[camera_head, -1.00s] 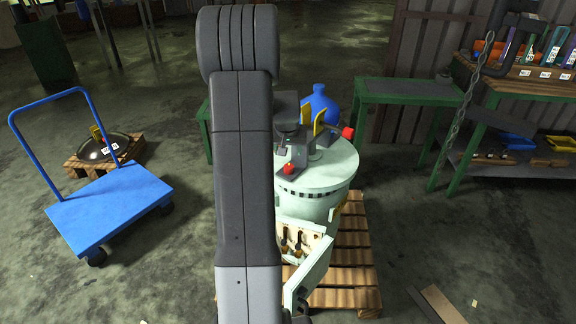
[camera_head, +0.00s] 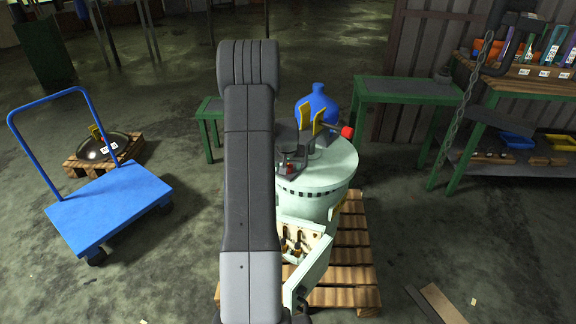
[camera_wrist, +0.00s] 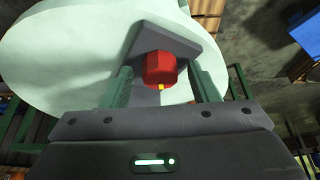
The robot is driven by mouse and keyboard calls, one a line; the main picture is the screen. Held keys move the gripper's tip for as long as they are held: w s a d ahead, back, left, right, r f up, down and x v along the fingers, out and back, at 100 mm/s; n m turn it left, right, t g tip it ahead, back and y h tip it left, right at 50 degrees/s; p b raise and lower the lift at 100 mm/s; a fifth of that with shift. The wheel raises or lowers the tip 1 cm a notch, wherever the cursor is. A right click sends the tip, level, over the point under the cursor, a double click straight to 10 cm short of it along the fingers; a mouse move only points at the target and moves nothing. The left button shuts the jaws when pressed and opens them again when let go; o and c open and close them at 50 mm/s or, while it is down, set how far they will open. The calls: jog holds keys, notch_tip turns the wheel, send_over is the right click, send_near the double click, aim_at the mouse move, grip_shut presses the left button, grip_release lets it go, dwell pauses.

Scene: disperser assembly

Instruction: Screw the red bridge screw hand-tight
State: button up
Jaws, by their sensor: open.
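The red bridge screw (camera_wrist: 160,68) shows in the wrist view as a red hexagonal head in front of a grey bracket (camera_wrist: 182,42) on the pale green drum (camera_wrist: 70,45). In the head view the screw (camera_head: 290,169) is a small red spot near the drum's top (camera_head: 325,178), mostly covered by my gripper (camera_head: 291,158). In the wrist view my gripper (camera_wrist: 162,88) is open, with one green finger on each side of the screw head. A gap shows beside each finger, and I cannot tell whether either touches it.
The drum stands on a wooden pallet (camera_head: 355,250). A blue cart (camera_head: 110,205) is left; green tables (camera_head: 408,90) are right.

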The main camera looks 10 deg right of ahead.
jog(key=shift+c, duration=0.4)
jog(key=c, duration=0.9)
